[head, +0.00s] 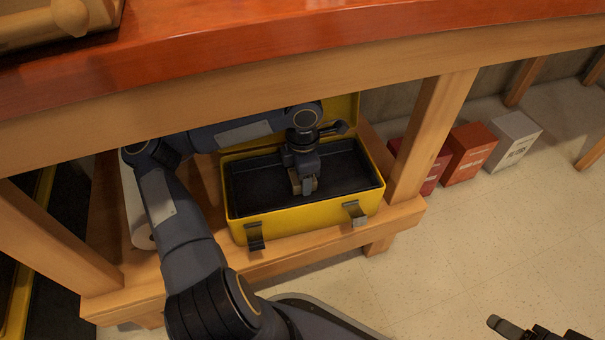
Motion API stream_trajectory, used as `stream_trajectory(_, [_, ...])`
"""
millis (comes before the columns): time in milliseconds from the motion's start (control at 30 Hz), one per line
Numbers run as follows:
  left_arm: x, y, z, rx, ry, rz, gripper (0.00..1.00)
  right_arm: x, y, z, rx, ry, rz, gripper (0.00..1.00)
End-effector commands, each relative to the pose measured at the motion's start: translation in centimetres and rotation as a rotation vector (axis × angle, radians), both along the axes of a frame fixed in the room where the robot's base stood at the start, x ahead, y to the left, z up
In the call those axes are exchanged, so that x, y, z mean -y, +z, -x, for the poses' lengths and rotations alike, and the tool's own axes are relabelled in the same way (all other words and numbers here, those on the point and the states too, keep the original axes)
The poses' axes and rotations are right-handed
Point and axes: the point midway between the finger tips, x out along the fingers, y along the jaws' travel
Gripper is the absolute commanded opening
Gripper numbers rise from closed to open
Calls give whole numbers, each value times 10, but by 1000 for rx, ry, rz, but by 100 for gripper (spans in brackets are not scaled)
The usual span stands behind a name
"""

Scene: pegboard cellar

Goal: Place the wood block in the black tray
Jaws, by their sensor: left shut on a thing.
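The black tray (245,200) is set inside an open yellow toolbox (290,222) on the lower shelf under the bench. My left arm reaches in under the bench top. My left gripper (304,187) points down over the middle of the tray and is shut on the small brown wood block (295,181). The fingers hide part of the block, and I cannot tell whether it touches the tray floor. Part of my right gripper (510,328) shows at the bottom right edge, away from the toolbox. Its jaws are not clear.
The red-topped bench (250,45) and its wooden front rail hang over the shelf. A wooden leg (430,135) stands just right of the toolbox. A white roll (137,215) lies left of it. Red, orange and grey boxes (515,140) stand on the floor at right.

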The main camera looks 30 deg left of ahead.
Motion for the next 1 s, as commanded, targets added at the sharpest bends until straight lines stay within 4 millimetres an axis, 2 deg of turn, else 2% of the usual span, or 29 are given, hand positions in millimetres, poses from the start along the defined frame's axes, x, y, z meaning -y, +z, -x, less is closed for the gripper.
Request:
stream_trajectory(33, [0, 0, 0, 0, 0, 0, 56, 0, 0, 0, 0, 0, 0, 61])
stream_trajectory(167, [0, 0, 0, 0, 0, 0, 73, 0, 0, 0, 0, 0, 0, 61])
stream_trajectory(500, [0, 2, 0, 1, 0, -1, 74, 0, -1, 0, 0, 0, 0, 61])
stream_trajectory(667, [0, 28, 0, 3, 0, -1, 74, 0, 15, 0, 0, 0, 0, 61])
stream_trajectory(1000, [0, 100, 0, 3, 0, 0, 74, 0, 50, 0, 0, 0, 0, 61])
